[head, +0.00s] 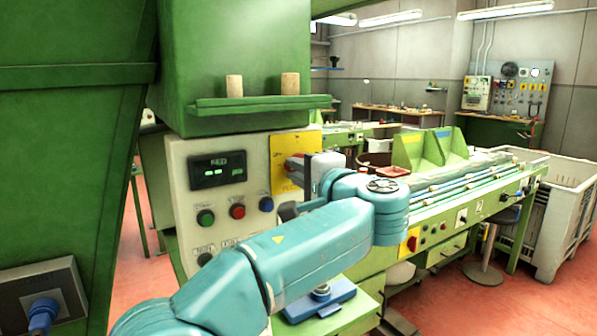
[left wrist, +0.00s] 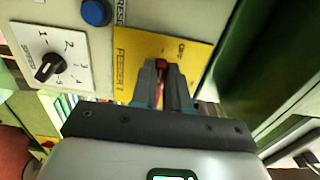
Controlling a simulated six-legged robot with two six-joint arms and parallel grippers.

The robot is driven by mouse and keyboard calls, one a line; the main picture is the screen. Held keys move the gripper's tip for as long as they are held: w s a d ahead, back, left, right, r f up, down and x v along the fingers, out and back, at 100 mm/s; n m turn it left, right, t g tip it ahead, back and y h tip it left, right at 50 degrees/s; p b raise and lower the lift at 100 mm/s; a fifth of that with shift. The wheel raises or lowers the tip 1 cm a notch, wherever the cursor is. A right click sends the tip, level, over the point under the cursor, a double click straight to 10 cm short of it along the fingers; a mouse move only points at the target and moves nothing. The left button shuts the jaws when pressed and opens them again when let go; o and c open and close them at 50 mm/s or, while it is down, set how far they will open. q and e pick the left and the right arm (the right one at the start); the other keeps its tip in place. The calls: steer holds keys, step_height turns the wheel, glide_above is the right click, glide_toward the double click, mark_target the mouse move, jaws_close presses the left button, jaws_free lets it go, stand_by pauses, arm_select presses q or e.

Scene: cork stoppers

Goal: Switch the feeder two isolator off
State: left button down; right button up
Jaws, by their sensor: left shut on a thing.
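The isolator is a yellow plate (head: 285,152) on the cream control panel in the head view. The plate (left wrist: 135,45) shows large in the left wrist view, with "FEEDER" and "OFF" lettering; the number is hard to read. Its red handle (left wrist: 161,65) stands between the fingers of my left gripper (left wrist: 162,80), which is shut on it. In the head view my left gripper (head: 298,170) is against the plate and hides much of it. The handle's exact setting is partly hidden by the fingers. My right gripper is in neither view.
The cream panel carries a display (head: 218,171), a green button (head: 206,217), a red button (head: 237,211) and a blue button (head: 266,204). A black selector knob (left wrist: 48,66) is beside the plate. Two corks stand on the green shelf (head: 262,103) above.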

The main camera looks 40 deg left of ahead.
arm_select(q)
steer(key=shift+f, duration=0.15)
steer(key=c, duration=1.1)
jaws_free()
steer(key=shift+d, duration=0.1)
steer(key=v, duration=1.6)
steer(key=shift+s+b, duration=0.15)
steer(key=shift+b, duration=0.2)
steer(key=shift+d, duration=0.1)
